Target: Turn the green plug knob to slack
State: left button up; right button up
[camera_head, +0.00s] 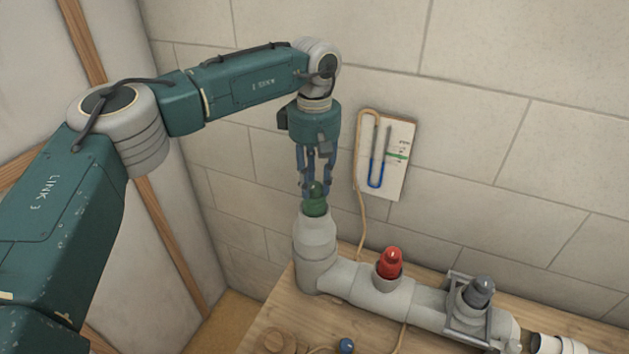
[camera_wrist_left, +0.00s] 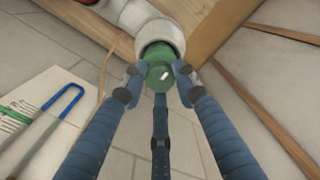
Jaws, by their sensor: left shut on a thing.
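The green plug knob (camera_head: 315,205) sits in the top of the upright grey pipe end (camera_head: 315,238) at the left of the pipe run. My left gripper (camera_head: 316,182) comes down from above with its blue fingers around the knob's top, shut on it. In the left wrist view the green knob (camera_wrist_left: 160,68) shows between the fingertips of the left gripper (camera_wrist_left: 158,80), with a small white mark on its face. The fingers hide parts of the knob's sides. My right gripper is in neither view.
A red plug (camera_head: 390,263) and a grey plug in a bracket (camera_head: 478,292) stand along the pipe on the wooden bench (camera_head: 265,325). A U-tube gauge board (camera_head: 398,160) hangs on the wall behind, with a hose running down. A small blue knob (camera_head: 346,345) lies near the front.

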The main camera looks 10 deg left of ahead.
pick_arm(q)
jog(key=n+b, duration=0.1)
jog(key=n, duration=0.2)
jog(key=shift+w+b, duration=0.1)
jog(key=shift+b, duration=0.2)
jog(key=n+b, duration=0.1)
jog(key=n, duration=0.1)
jog(key=shift+n, duration=0.4)
jog(key=n+b, duration=0.1)
jog(key=n, duration=0.3)
jog(key=n+b, duration=0.1)
jog(key=n, duration=0.2)
jog(key=shift+r+n, duration=0.1)
jog(key=shift+n, duration=0.2)
dwell(0.5)
jog(key=o, duration=1.1)
jog(key=shift+o, duration=0.2)
